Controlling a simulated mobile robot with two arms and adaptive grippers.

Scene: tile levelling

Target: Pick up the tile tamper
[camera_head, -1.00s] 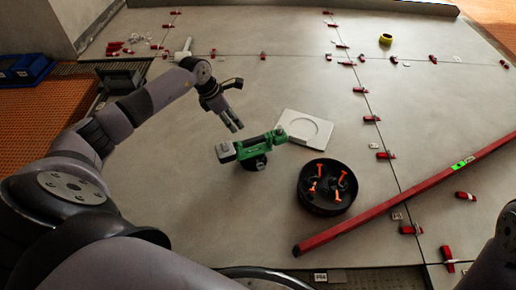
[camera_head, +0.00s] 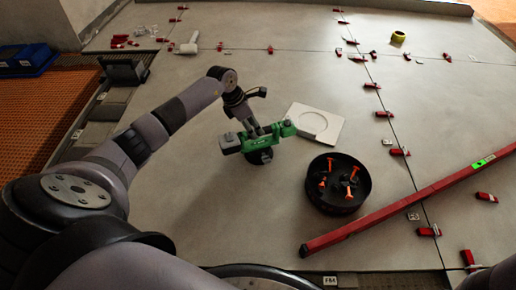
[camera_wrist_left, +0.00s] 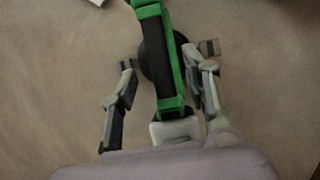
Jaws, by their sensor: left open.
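The tile tamper (camera_head: 285,130) is a green and black tool with a dark round pad under it. It lies on the grey tiled floor near the middle of the head view. My left gripper (camera_head: 257,131) is open over the tamper's body. In the left wrist view, the tamper (camera_wrist_left: 164,58) runs between the two spread fingers of the left gripper (camera_wrist_left: 168,59), one on each side. I cannot tell whether the fingers touch it. My right gripper is not in view.
A white square plate (camera_head: 301,113) lies just behind the tamper. A round black tub (camera_head: 316,198) with orange-handled pieces stands to its right. A long red level (camera_head: 400,206) lies diagonally at the right. Red clips dot the tile joints. Floor left of the tub is clear.

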